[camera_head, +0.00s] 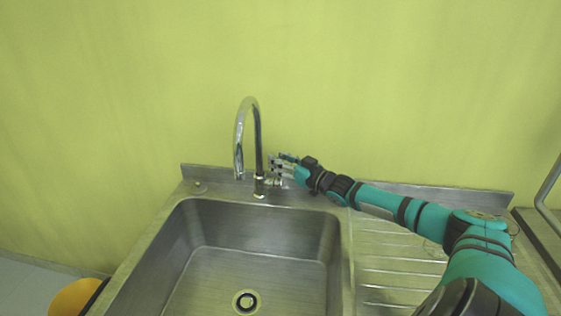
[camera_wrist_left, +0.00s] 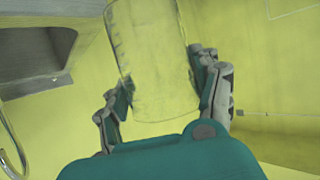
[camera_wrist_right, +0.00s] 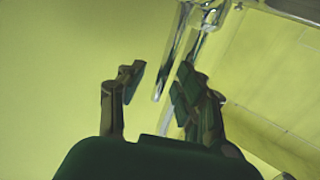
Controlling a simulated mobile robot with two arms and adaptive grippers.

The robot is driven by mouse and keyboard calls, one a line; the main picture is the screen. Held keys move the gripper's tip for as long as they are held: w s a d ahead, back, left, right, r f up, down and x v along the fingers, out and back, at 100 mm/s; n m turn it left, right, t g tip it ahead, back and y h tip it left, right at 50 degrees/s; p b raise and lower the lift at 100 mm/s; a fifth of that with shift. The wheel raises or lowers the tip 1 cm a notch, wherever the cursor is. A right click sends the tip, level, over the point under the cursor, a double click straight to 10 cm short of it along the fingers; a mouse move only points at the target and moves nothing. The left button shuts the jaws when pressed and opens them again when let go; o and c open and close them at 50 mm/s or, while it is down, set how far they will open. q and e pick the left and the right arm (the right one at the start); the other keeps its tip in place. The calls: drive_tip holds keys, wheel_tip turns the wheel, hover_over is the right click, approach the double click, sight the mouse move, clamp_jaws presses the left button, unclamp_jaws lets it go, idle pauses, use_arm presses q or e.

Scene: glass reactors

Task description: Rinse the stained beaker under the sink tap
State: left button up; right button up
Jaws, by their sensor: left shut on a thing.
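The clear glass beaker (camera_wrist_left: 152,50), with dark smudgy stains on its wall, sits between the fingers of my left gripper (camera_wrist_left: 165,82) in the left wrist view. That gripper is shut on it. Neither shows in the head view. The chrome sink tap (camera_head: 257,140) has a high curved spout over the sink's back edge. My right gripper (camera_head: 281,167) is close beside the tap's base, on its right. In the right wrist view, the fingers of my right gripper (camera_wrist_right: 160,83) are apart, with the chrome tap (camera_wrist_right: 182,40) beyond them. I cannot tell whether they touch it. No water stream is visible.
The steel sink basin (camera_head: 255,228) is empty, with a round drain (camera_head: 246,301) in its floor. A ridged drainboard (camera_head: 385,270) lies to its right, under my right arm. A yellow wall stands close behind the tap. A round orange object (camera_head: 75,298) is at the lower left.

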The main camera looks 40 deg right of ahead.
clamp_jaws()
idle(0.6)
